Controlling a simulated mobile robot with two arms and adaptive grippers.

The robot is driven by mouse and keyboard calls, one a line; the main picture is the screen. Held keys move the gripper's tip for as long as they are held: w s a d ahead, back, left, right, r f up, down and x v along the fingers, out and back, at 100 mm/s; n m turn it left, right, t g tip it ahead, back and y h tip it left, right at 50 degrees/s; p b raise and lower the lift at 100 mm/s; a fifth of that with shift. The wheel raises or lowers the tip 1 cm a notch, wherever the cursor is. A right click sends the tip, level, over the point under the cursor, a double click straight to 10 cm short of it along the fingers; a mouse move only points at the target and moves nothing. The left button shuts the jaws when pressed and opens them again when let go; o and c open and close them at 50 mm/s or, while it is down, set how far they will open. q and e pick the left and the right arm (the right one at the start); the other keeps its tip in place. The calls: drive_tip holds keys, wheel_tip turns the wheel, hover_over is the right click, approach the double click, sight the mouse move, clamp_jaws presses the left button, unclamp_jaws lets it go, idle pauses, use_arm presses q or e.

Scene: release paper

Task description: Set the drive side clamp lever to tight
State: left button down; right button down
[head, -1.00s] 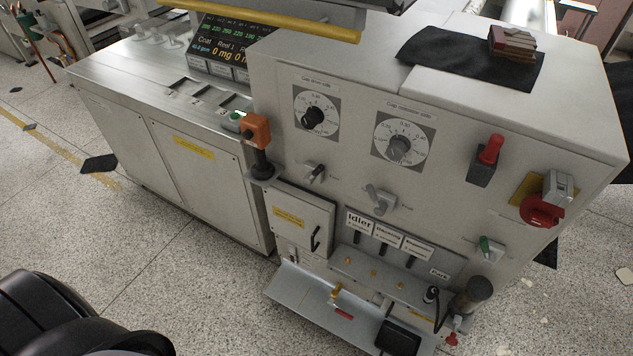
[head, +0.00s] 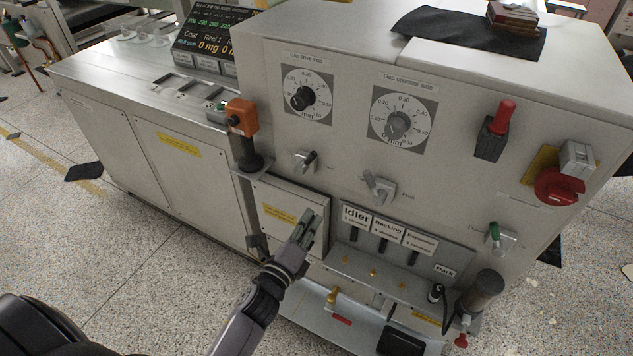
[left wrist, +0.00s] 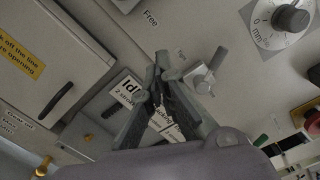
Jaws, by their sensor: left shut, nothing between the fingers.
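The drive side clamp lever (head: 306,162) is a small grey lever on the machine's front panel, below the left dial (head: 306,97). Its handle seems to slant up to the right; its exact setting is hard to read. The similar operator side lever (head: 379,188) sits lower right, below the right dial (head: 402,122), and also shows in the left wrist view (left wrist: 205,72). My left gripper (head: 309,220) is shut and empty, in front of the panel, below the drive side lever and apart from it. It also shows in the left wrist view (left wrist: 162,62). My right gripper is out of view.
An orange control box (head: 241,117) on a stand juts out left of the lever. A cabinet door (head: 285,207) with a black handle (left wrist: 55,98) is beneath it. The labelled Idler shelf (head: 385,278) and a dark cylinder (head: 486,290) project lower right. The panel around the lever is clear.

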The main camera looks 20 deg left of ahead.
sight(307, 162)
use_arm(q)
drive_tip(key=shift+r+m, duration=0.3)
drive_tip(key=shift+r, duration=0.35)
drive_tip(key=w+a+r+p, duration=0.2)
drive_tip(key=w+p, duration=0.1)
drive_tip(key=w, duration=0.8)
drive_tip(key=shift+w+a, duration=0.15)
drive_tip(key=shift+a, duration=0.15)
drive_tip(key=shift+a+r, duration=0.15)
drive_tip(key=shift+a, duration=0.05)
